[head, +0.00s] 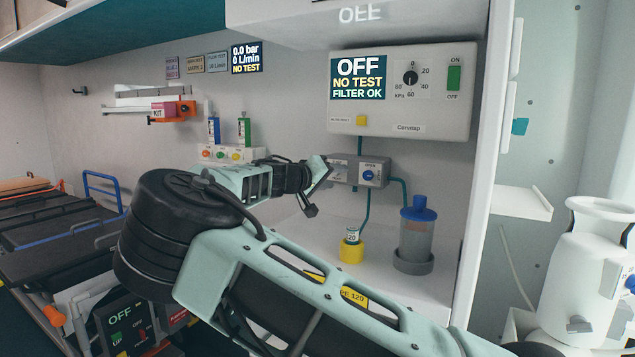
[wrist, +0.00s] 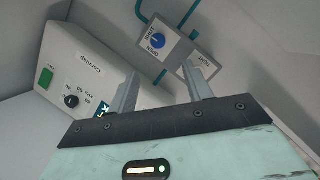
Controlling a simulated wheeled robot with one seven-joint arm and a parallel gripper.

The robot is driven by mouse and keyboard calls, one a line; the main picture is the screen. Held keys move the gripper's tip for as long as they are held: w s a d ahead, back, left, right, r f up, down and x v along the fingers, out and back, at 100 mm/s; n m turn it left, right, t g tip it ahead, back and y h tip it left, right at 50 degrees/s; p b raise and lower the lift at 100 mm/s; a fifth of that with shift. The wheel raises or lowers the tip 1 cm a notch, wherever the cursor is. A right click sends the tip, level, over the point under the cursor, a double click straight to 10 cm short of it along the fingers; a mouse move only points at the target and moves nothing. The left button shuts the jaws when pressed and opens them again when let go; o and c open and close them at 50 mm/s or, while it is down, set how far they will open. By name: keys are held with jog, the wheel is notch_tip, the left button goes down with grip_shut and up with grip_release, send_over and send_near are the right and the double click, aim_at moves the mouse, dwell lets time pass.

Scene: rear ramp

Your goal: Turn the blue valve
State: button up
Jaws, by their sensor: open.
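The blue valve (head: 368,175) is a small round blue knob on a grey block marked OPEN, below the wall unit in the head view. In the wrist view the blue valve (wrist: 157,41) shows beyond the fingers, near the top, with a gap between. My gripper (head: 320,190) is just left of the grey block in the head view, with its jaws toward the wall. In the wrist view my gripper (wrist: 163,85) has its two fingers apart with nothing between them. The left part of the grey block is partly hidden by my gripper.
A white wall unit (head: 425,90) with an OFF screen hangs above the valve. Below are a clear canister with a blue lid (head: 418,240) and a yellow-based bottle (head: 351,248). Blue-green tubes (head: 403,190) run from the block. A white side panel (head: 485,150) stands to the right.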

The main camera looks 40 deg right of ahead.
jog(key=a, duration=0.3)
jog(key=shift+s+a+r, duration=0.2)
jog(key=shift+a+r, duration=0.1)
jog(key=shift+a, duration=0.1)
dwell(0.3)
